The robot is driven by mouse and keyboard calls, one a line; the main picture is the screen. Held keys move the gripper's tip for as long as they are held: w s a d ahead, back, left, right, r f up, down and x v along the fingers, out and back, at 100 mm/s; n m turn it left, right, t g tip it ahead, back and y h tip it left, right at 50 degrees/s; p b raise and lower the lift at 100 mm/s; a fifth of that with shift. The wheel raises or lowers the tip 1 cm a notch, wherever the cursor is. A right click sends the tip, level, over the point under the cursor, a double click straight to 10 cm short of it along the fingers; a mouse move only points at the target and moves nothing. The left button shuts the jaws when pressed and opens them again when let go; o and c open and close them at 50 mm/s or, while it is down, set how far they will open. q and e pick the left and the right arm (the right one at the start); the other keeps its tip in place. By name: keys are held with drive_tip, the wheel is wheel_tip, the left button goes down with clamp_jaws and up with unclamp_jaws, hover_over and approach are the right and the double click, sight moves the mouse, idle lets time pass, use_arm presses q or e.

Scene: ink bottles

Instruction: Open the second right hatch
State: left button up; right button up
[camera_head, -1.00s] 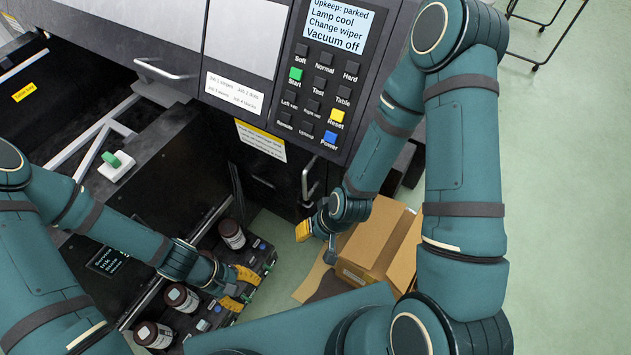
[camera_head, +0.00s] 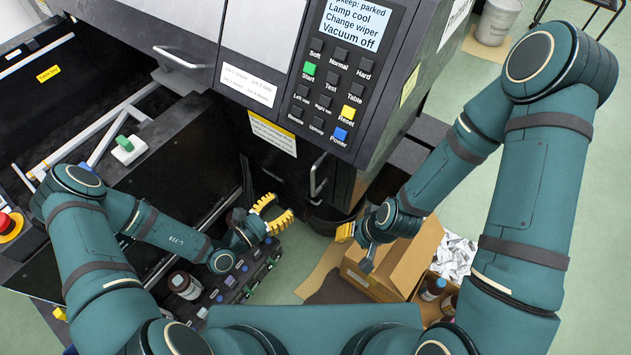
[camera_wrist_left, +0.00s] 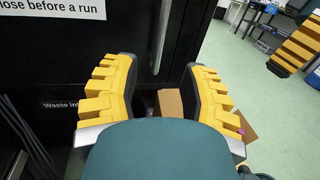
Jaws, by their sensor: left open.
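My left gripper (camera_head: 280,207) is open and empty, in front of the dark lower front of the machine. In the left wrist view its yellow fingers (camera_wrist_left: 160,70) are spread wide. A vertical metal handle (camera_head: 318,175) on that front is just beyond and right of the fingers; it also shows between them in the wrist view (camera_wrist_left: 162,38). I cannot tell which panel is the second right hatch. The dark ink rack (camera_head: 240,283), with several small coloured marks, lies below the left forearm, which partly hides it. My right gripper (camera_head: 356,246) hangs by the carton; its opening is unclear.
A dark-capped bottle (camera_head: 185,284) stands at the rack's left. The control panel (camera_head: 340,85) is above the handle.

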sight(312, 182)
use_arm(q)
drive_tip(key=b+x, duration=0.1)
drive_tip(key=x, duration=1)
drive_tip(key=shift+w+d, duration=0.2)
drive_tip(key=shift+d, duration=0.1)
drive_tip(key=shift+c, duration=0.3)
clamp_jaws()
